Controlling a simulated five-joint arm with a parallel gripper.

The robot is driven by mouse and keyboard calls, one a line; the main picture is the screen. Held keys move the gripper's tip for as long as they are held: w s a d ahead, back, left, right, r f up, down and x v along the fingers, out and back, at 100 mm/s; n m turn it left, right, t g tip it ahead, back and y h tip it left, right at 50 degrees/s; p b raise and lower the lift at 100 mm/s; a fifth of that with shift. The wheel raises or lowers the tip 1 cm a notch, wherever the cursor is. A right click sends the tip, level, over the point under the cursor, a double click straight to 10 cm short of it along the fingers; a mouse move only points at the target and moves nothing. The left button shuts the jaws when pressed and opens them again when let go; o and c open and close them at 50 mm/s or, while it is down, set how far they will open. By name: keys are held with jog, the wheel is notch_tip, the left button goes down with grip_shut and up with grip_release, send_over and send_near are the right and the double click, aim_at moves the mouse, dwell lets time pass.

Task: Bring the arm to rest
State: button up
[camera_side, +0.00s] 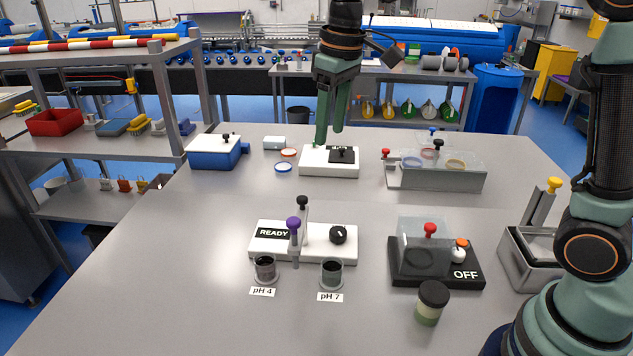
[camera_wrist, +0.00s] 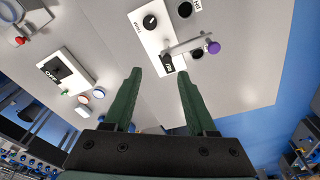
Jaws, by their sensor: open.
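My gripper (camera_side: 329,138) hangs fingers-down in the side view, above or just behind the white box with a black switch (camera_side: 343,156) at the back of the table. Its green fingers are apart, and nothing shows between them. In the wrist view my gripper (camera_wrist: 155,85) is also open and empty, with grey table and white devices beyond the fingertips. The side view does not settle whether the fingertips touch the white box.
A READY meter (camera_side: 320,248) with a purple-topped probe stands mid-table by the pH 4 cup (camera_side: 265,270) and pH 7 cup (camera_side: 331,273). A clear-covered OFF device (camera_side: 408,277), jar (camera_side: 431,303), metal bin (camera_side: 520,262), clear-lidded case (camera_side: 470,182) and blue box (camera_side: 212,157) surround it. Front left is bare.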

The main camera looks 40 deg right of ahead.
jog(key=s+d+f+m+t, duration=0.1)
jog(key=s+d+f+t, duration=0.1)
jog(key=s, duration=0.5)
jog(key=s+d+f+m+t, duration=0.1)
jog(key=s+d+m+t, duration=0.1)
jog(key=s, duration=0.5)
jog(key=shift+s+d+f, duration=0.3)
jog(key=shift+d+f, duration=0.05)
jog(key=shift+d, duration=0.55)
